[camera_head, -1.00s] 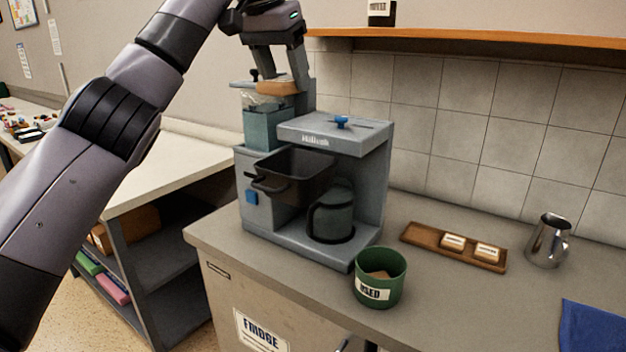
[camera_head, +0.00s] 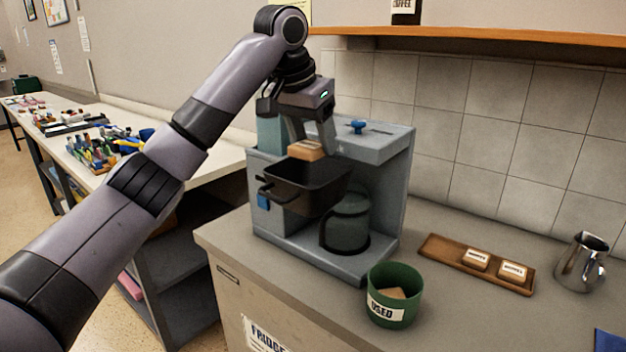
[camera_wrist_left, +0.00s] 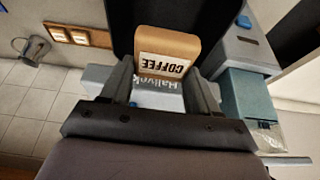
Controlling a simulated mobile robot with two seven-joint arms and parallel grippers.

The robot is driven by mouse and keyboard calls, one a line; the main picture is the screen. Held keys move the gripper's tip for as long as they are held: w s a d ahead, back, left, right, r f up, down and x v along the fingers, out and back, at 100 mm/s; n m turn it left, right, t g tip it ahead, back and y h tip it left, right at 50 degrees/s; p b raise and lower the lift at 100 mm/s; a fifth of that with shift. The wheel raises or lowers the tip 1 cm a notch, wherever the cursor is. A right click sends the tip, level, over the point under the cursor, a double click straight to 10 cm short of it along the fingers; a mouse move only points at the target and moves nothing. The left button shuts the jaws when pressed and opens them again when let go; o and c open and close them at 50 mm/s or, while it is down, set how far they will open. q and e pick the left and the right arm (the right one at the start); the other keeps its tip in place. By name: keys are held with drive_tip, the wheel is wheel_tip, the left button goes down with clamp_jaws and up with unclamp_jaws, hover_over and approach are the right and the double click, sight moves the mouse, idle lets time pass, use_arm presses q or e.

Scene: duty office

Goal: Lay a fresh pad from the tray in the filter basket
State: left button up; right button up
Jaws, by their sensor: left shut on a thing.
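My left gripper (camera_head: 307,142) is shut on a tan coffee pad (camera_head: 306,151) and holds it just above the open black filter basket (camera_head: 318,203). The pad's label, reading COFFEE, faces the camera in the left wrist view (camera_wrist_left: 167,52). The basket juts out from the front of the grey coffee machine (camera_head: 385,170), with its handle to the left. The basket's floor is mostly hidden. The wooden tray (camera_head: 438,249) lies to the right of the machine with two labelled pads (camera_head: 476,259) at its right part. My right gripper is in neither view.
A green bin marked USED (camera_head: 391,310) stands in front of the machine with a tan piece inside. A glass jug (camera_head: 346,226) sits below the basket. A metal pitcher (camera_head: 582,262) stands right of the tray. A shelf (camera_head: 470,49) runs above.

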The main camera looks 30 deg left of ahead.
sight(302, 147)
use_arm(q)
wheel_tip(302, 147, down, 8)
drive_tip(key=shift+f, duration=0.25)
drive_tip(key=shift+f, duration=0.15)
drive_tip(key=o, duration=0.8)
drive_tip(key=shift+c, duration=0.2)
drive_tip(key=v, duration=1.2)
